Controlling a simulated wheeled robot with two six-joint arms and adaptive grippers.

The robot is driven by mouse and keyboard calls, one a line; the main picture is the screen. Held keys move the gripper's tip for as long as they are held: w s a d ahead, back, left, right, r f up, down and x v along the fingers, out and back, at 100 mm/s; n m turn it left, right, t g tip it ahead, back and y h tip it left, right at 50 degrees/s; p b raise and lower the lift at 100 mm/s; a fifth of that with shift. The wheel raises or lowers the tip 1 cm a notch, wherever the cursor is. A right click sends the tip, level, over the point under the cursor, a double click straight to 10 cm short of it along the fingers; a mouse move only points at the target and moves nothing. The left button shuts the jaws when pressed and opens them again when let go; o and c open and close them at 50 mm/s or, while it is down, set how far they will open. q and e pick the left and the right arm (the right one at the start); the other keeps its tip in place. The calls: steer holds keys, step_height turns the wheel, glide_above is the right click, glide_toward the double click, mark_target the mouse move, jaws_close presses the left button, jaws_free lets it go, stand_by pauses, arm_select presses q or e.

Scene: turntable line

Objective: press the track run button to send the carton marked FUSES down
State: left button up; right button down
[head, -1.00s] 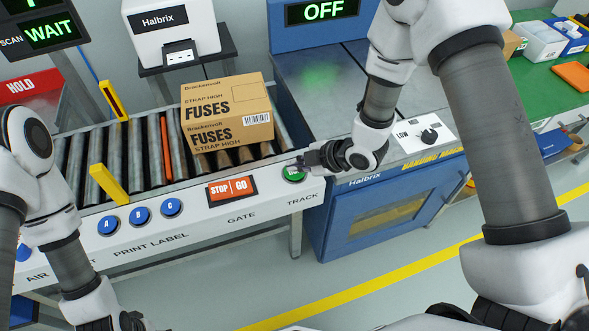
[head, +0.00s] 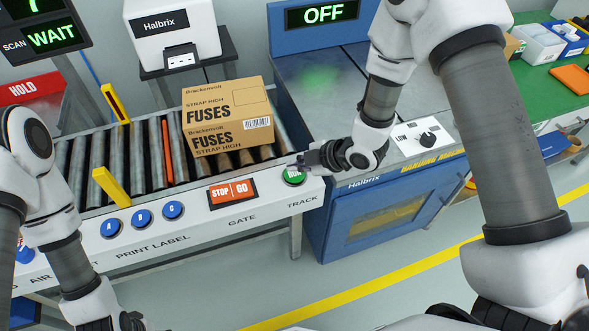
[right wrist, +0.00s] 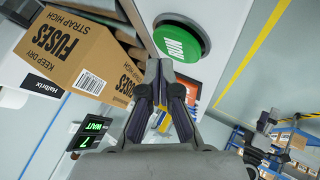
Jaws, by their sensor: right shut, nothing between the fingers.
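The carton marked FUSES (head: 228,113) sits on the roller track near its right end; it also shows in the right wrist view (right wrist: 75,52). The green RUN button (head: 293,176) is on the front panel above the word TRACK. My right gripper (head: 301,164) is shut and empty, just above and beside the button. In the right wrist view the button (right wrist: 180,38) lies beyond the shut fingertips (right wrist: 160,68); I cannot tell whether they touch it.
The STOP/GO gate switch (head: 232,190) and blue print label buttons (head: 141,217) line the same panel. Yellow gate arms (head: 111,186) stand at the track. The blue banding machine (head: 375,215) is right of the track, its display (head: 322,13) reading OFF.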

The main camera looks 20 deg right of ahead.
mark_target(297, 175)
step_height(297, 175, up, 5)
steer(key=p, duration=0.4)
steer(key=shift+r, duration=0.1)
stand_by(7.2)
